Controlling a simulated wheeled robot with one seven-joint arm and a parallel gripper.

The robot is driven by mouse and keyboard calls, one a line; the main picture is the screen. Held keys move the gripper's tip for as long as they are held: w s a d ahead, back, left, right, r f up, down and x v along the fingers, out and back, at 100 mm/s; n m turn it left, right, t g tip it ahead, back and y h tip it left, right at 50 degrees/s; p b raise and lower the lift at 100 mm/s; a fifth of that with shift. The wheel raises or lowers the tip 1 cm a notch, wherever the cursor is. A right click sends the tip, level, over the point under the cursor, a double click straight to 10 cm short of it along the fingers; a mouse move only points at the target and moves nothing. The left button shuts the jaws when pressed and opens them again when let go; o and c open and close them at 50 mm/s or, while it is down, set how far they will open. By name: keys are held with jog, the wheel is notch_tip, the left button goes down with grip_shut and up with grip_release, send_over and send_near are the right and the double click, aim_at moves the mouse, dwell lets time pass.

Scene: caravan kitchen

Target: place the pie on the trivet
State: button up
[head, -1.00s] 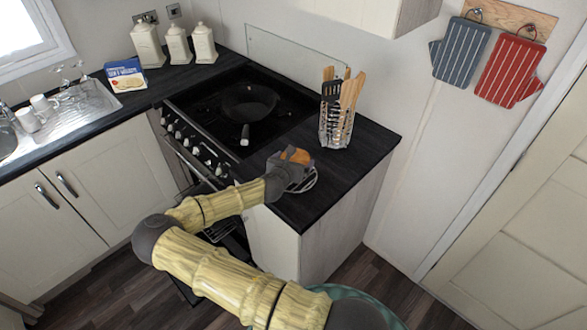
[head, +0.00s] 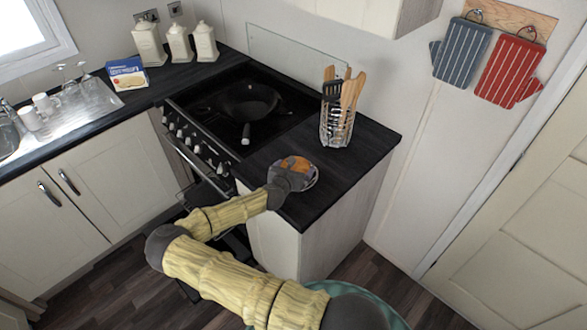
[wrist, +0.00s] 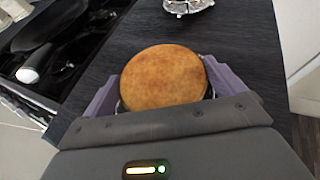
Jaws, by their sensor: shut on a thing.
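The pie (head: 297,163), round with a golden-brown crust, is at the front of the dark counter in the head view. It also fills the middle of the wrist view (wrist: 162,77). My gripper (head: 292,174) is shut on it, with one purple-grey finger on each side in the wrist view (wrist: 160,84).
A metal utensil holder (head: 337,126) with wooden tools stands behind on the counter. The hob (head: 205,110) with a dark frying pan (head: 250,100) is to the left. Counter to the right of the trivet is bare (head: 350,160).

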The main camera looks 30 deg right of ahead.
jog(key=shift+f, duration=0.2)
jog(key=o, duration=0.8)
jog(key=shift+d, duration=0.1)
jog(key=shift+c, duration=0.2)
jog(key=shift+r, duration=0.15)
jog(key=shift+r, duration=0.1)
jog(key=shift+s+a, duration=0.2)
jog(key=shift+a, duration=0.2)
jog(key=b+v, duration=0.3)
jog(key=v, duration=0.8)
jog(key=shift+r, duration=0.2)
jog(key=shift+s, duration=0.15)
